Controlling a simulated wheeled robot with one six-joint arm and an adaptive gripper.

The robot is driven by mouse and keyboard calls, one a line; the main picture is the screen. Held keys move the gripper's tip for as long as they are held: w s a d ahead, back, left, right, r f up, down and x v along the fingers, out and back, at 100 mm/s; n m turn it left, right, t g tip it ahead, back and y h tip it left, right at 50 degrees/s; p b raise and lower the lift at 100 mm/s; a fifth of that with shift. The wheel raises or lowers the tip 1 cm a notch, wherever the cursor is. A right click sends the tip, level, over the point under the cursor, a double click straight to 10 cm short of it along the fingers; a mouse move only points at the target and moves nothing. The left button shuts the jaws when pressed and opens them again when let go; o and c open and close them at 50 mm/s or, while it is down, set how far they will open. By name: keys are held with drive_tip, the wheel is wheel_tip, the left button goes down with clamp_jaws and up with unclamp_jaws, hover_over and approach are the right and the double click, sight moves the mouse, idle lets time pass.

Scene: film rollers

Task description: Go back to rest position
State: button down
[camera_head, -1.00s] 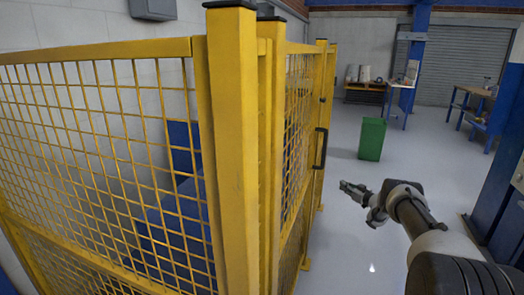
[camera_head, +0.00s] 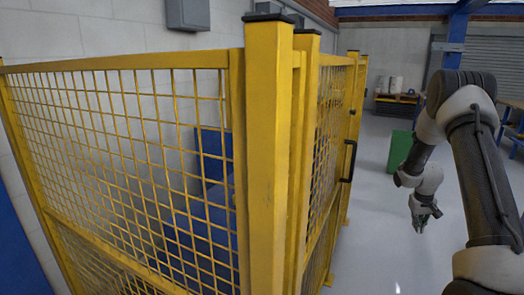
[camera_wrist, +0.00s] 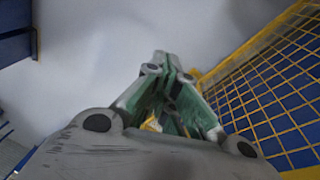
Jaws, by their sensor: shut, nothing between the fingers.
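My gripper (camera_head: 424,220) hangs at the end of my folded arm on the right of the head view, pointing down over the grey floor (camera_head: 375,235). In the wrist view my gripper (camera_wrist: 165,70) has its green-edged fingers together at the tips, with nothing held. It is right of the yellow fence and apart from it.
A yellow mesh fence (camera_head: 268,150) with a black-handled gate (camera_head: 348,160) fills the left and middle; it also shows in the wrist view (camera_wrist: 275,90). A green bin (camera_head: 399,150) stands behind my arm. A pallet with rolls (camera_head: 397,90) is far back.

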drive_tip(key=s+a+r+t, duration=0.1)
drive_tip(key=s+a+r, duration=0.7)
drive_tip(key=s+r, duration=0.3)
drive_tip(key=s+a+r+t+y, duration=0.1)
drive_tip(key=s+a+r, duration=0.7)
drive_tip(key=s+r, duration=0.4)
drive_tip(key=s+a+r+n+t+y, duration=0.1)
drive_tip(key=s+a+r, duration=0.6)
drive_tip(key=s+r, duration=0.4)
drive_tip(key=s, duration=0.3)
drive_tip(key=shift+a+r, duration=0.3)
drive_tip(key=shift+a, duration=0.1)
